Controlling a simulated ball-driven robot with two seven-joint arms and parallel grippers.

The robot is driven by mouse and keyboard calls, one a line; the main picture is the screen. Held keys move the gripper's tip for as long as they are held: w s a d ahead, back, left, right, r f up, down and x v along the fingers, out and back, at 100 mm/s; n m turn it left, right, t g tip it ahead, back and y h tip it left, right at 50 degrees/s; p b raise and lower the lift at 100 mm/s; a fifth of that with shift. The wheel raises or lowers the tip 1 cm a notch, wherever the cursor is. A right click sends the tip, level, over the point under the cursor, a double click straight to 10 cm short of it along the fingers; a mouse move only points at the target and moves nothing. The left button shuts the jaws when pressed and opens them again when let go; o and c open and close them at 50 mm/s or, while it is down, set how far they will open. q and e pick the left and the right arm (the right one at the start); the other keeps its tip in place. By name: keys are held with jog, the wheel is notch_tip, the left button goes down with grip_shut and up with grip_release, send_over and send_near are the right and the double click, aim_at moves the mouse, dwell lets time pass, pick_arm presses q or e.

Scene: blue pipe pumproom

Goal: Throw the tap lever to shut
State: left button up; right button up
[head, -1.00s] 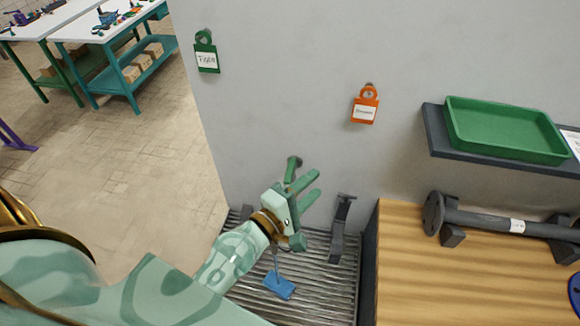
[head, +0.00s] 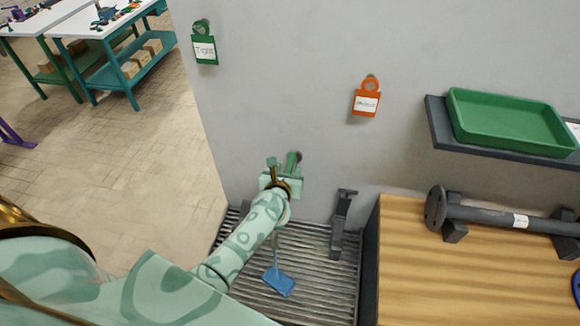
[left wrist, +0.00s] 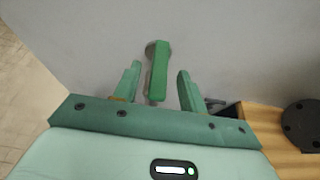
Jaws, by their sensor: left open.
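In the head view the lever (head: 294,160) is partly hidden behind my left gripper (head: 281,168). My left gripper is open, its fingers pointing at the wall. In the left wrist view one finger shows on each side of the lever, with visible gaps; I cannot tell how deep the lever sits between them. My right gripper is not in view.
A grey bracket (head: 341,220) stands right of the lever. A wooden bench (head: 430,285) bears a dark flanged pipe (head: 485,219). A green tag (head: 205,50) and an orange tag (head: 366,103) hang above.

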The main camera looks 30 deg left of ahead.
aim_at(289, 167)
pick_arm(q)
jog(key=b+x, duration=0.1)
jog(key=x, duration=0.3)
jog(key=shift+w, duration=0.1)
grip_shut()
